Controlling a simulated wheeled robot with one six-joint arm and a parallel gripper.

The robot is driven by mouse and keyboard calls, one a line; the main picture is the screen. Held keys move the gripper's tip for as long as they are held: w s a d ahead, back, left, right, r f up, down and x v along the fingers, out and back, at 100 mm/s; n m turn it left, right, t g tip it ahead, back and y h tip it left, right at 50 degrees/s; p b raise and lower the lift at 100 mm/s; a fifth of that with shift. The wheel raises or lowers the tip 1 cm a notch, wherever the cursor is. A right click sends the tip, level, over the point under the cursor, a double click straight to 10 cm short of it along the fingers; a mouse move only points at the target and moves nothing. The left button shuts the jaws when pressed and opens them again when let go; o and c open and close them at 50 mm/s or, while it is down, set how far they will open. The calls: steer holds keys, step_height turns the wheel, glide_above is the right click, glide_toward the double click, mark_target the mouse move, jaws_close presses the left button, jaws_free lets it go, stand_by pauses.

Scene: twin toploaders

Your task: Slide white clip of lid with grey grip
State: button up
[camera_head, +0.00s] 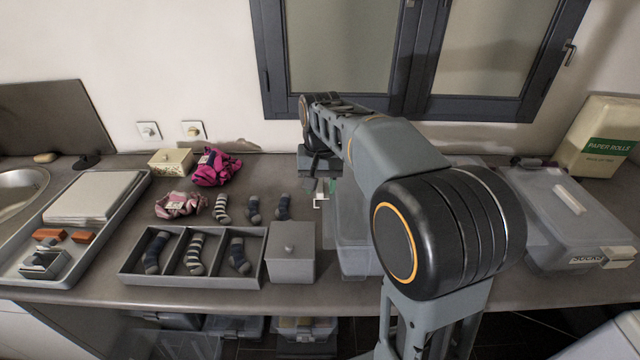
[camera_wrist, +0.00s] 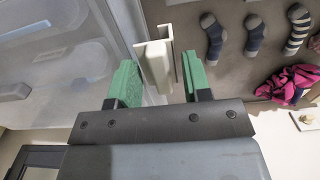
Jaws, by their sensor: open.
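In the wrist view, my gripper (camera_wrist: 160,68) is open, with one green finger on each side of the white clip (camera_wrist: 154,66). A gap shows on the right of the clip, and the left finger is close to it. The clip stands at the edge of a translucent box lid (camera_wrist: 70,45), which carries a grey grip (camera_wrist: 14,91) at the left. In the head view, the clip (camera_head: 319,195) shows beside my gripper (camera_head: 328,186). My arm hides most of that box (camera_head: 355,262).
A second toploader (camera_head: 570,222) with a white grip and a SOCKS label stands at the right. A grey divided tray (camera_head: 190,282) with socks and a grey lidded box (camera_head: 291,252) stand left of the near box. Loose socks and pink cloth (camera_head: 217,168) lie behind.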

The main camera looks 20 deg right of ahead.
jaws_close()
